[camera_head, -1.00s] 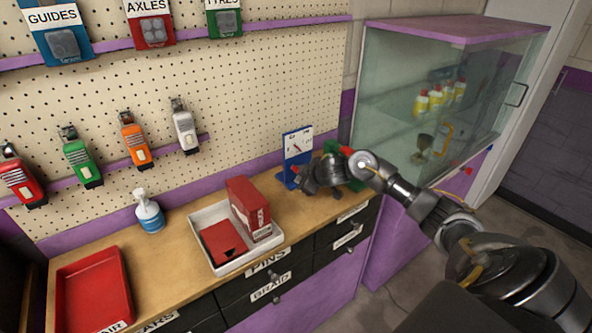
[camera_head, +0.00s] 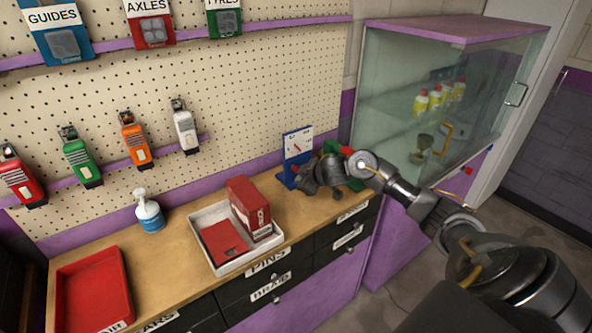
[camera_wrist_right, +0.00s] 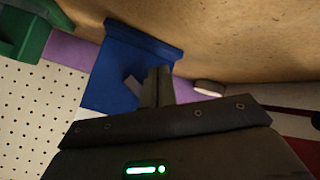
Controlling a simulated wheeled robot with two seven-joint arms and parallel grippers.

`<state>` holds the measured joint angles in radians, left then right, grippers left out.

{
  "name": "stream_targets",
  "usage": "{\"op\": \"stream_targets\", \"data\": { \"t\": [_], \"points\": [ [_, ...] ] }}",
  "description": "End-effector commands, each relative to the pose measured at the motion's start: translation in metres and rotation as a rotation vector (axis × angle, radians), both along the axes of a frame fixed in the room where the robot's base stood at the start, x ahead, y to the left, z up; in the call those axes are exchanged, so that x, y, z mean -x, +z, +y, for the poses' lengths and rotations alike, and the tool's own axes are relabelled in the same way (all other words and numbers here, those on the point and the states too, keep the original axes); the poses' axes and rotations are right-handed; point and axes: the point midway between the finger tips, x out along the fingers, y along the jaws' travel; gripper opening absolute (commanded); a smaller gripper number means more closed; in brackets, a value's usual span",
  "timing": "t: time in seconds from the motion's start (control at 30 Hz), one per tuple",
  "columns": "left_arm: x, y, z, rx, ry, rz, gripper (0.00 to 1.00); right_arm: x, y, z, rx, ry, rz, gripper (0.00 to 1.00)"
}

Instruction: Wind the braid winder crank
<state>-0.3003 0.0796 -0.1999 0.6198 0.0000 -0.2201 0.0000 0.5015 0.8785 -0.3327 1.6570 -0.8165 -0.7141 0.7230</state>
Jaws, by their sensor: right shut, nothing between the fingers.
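A green device (camera_head: 352,182) stands at the back right end of the wooden counter, largely hidden behind my right wrist; I take it for the braid winder. A small red piece (camera_head: 345,150) shows at its top, but I cannot tell whether it is the crank knob. The green body also shows in the top left corner of the right wrist view (camera_wrist_right: 22,28). My right gripper (camera_head: 303,180) is beside a blue stand with a white face (camera_head: 297,145). In the right wrist view its fingers (camera_wrist_right: 158,86) are together and empty, in front of the blue stand (camera_wrist_right: 125,65). My left gripper is out of view.
A white tray (camera_head: 206,214) with red boxes, a blue-labelled bottle (camera_head: 148,211) and a red tray (camera_head: 66,302) stand on the counter. A glass cabinet (camera_head: 385,105) is at the right. Pegboard (camera_head: 270,90) backs the counter. Bare wood lies between the white tray and my gripper.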

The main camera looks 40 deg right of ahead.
Motion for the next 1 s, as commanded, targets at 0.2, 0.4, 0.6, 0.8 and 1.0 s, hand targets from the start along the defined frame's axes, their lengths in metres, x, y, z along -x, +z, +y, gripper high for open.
{"op": "stream_targets", "data": {
  "t": [0.2,0.4,0.6,0.8,1.0],
  "points": [
    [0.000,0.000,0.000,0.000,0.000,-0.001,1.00,0.000,0.000,0.000,0.000,0.000,0.000,0.00],
    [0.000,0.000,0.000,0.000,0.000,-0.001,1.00,0.000,0.000,0.000,0.000,0.000,0.000,0.00],
    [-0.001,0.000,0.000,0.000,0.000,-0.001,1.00,-0.001,0.000,0.000,0.000,0.000,0.000,0.00],
    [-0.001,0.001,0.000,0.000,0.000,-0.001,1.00,-0.006,0.000,0.000,-0.001,0.000,-0.001,0.00],
    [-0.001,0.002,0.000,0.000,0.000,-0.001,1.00,-0.012,0.002,0.001,-0.002,0.001,-0.003,0.00]
  ]
}}
